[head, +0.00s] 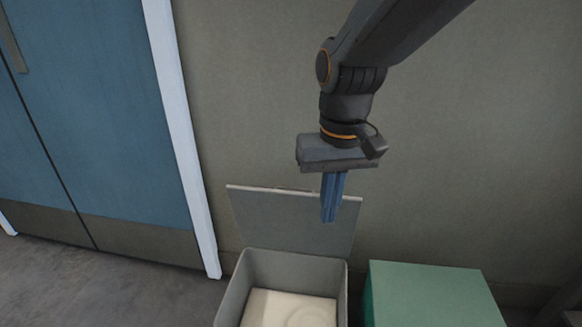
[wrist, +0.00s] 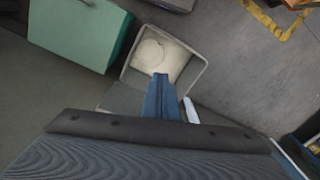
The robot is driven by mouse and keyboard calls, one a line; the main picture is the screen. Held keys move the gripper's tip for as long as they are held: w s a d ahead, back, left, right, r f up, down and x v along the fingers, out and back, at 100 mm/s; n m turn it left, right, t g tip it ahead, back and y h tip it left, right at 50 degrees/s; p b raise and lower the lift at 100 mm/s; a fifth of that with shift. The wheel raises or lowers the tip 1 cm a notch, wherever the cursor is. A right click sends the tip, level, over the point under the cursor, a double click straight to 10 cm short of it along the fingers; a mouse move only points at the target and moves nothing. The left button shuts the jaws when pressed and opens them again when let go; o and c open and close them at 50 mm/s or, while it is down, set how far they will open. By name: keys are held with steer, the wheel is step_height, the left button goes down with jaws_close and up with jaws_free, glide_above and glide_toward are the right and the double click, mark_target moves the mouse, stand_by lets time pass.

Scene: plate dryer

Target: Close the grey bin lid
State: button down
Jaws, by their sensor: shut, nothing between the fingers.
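The grey bin (head: 247,265) stands open on the floor at the bottom centre of the head view, with a pale inside bottom. Its grey lid (head: 285,218) is raised, standing up at the back near the wall. My gripper (head: 328,220) points down in front of the upper right part of the lid, its blue fingers together and empty. I cannot tell whether the fingers touch the lid. In the wrist view the gripper (wrist: 160,78) reaches over the bin's rim (wrist: 128,72). Part of the lid (wrist: 122,98) shows beside the fingers, the rest hidden behind my gripper.
A green box (head: 430,290) stands close to the right of the bin. A blue door (head: 100,120) with a white frame (head: 180,130) is at the left. The wall is behind the lid. Floor (head: 110,290) left of the bin is clear.

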steer(key=w+a+f+m+p, duration=0.1)
steer(key=w+p, duration=0.2)
steer(key=w, duration=0.8)
steer(key=w+a+m+t+p, duration=0.1)
steer(key=w+m+p, duration=0.1)
steer(key=w, duration=0.9)
steer(key=w+a+f+m+p, duration=0.1)
steer(key=w+p, duration=0.2)
steer(key=w, duration=0.8)
step_height(320, 180, down, 12)
steer(key=s+p, duration=0.1)
steer(key=shift+s+a+t+h+p, duration=0.3)
steer(key=shift+s+a+h+p, duration=0.05)
steer(key=shift+a+h+p, duration=0.05)
steer(key=shift+s, duration=0.1)
